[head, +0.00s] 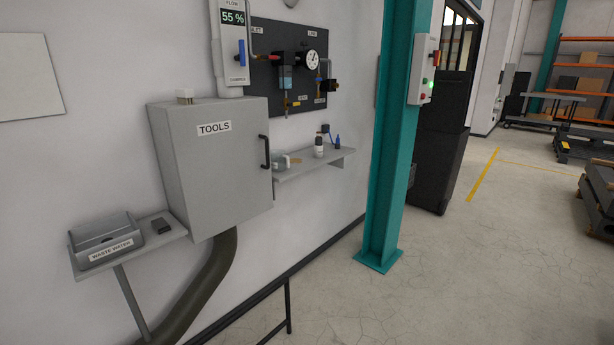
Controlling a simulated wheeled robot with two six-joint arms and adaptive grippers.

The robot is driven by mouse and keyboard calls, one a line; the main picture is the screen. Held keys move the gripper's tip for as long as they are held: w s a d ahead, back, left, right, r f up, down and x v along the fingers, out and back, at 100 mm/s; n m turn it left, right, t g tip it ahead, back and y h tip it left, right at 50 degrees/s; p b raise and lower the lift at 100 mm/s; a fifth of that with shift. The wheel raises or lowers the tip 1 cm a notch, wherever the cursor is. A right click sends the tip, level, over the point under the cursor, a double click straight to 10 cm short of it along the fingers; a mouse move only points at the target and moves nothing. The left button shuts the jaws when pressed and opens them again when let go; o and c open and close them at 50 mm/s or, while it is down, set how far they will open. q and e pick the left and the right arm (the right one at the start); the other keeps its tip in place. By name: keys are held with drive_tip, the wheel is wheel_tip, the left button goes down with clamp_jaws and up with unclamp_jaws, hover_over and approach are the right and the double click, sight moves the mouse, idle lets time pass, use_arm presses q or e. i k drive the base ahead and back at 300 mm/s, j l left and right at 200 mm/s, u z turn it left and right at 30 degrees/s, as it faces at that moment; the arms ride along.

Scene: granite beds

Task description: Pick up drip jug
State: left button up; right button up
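A small pale grey vessel with what looks like a handle (283,162) stands on the wall shelf (318,165) just right of the tools cabinet. It looks like the drip jug, but it is too small to be sure. The cabinet's edge is close to its left side. Neither of my grippers is in view.
The shut tools cabinet (215,160) juts from the wall. A small bottle (319,148) stands on the wall shelf. A waste water tray (102,243) sits on a lower left shelf. A teal column (391,140) stands right of the shelf.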

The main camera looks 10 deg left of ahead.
sight(278, 156)
drive_tip(key=i+l+u, duration=0.15)
drive_tip(key=i+u, duration=0.35)
drive_tip(key=i+l+u, duration=0.95)
